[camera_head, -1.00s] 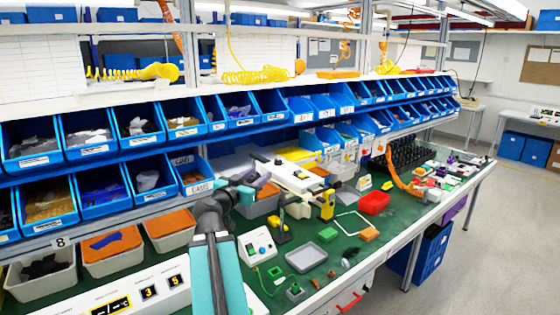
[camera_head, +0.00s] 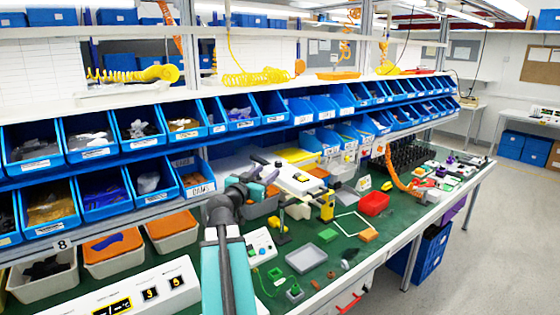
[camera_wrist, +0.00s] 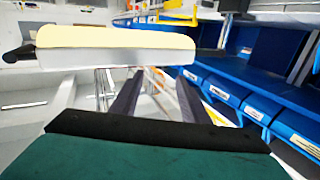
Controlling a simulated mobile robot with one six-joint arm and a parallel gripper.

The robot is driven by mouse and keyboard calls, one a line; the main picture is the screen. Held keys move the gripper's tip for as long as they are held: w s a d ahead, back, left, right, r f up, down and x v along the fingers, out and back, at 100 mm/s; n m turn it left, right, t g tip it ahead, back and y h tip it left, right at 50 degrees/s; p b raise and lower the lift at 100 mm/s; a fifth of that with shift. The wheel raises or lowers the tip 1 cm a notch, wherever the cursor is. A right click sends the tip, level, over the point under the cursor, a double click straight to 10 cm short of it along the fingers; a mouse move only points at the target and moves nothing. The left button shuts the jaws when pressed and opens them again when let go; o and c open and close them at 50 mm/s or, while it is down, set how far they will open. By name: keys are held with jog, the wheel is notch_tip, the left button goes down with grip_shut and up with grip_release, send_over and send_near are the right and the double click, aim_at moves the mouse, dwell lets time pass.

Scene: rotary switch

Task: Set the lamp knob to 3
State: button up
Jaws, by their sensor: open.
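A small white control box (camera_head: 263,243) with a round dial and small coloured buttons sits on the green bench just right of my forearm in the head view. My arm hides part of it. I cannot read the dial's setting, nor tell for sure that it is the lamp knob. My gripper (camera_wrist: 157,78) shows in the wrist view with two dark fingers apart and nothing between them. In the head view my arm reaches over the bench, and the fingers cannot be made out clearly there. The control box is not recognisable in the wrist view.
A white and pale-yellow block-like body (camera_wrist: 115,48) lies across the wrist view, close ahead. Blue bins (camera_head: 190,178) line the back of the bench. A white display panel (camera_head: 145,298) is at lower left.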

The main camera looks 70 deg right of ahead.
aim_at(277, 164)
jog(key=shift+s+d+p, duration=0.2)
jog(key=shift+d+p, duration=0.55)
jog(key=shift+d, duration=0.95)
jog(key=shift+s+d+p, duration=0.15)
jog(key=shift+d+p, duration=0.6)
jog(key=shift+d, duration=0.9)
jog(key=shift+s+d+p, duration=0.2)
jog(key=shift+d+p, duration=0.55)
jog(key=shift+d, duration=0.95)
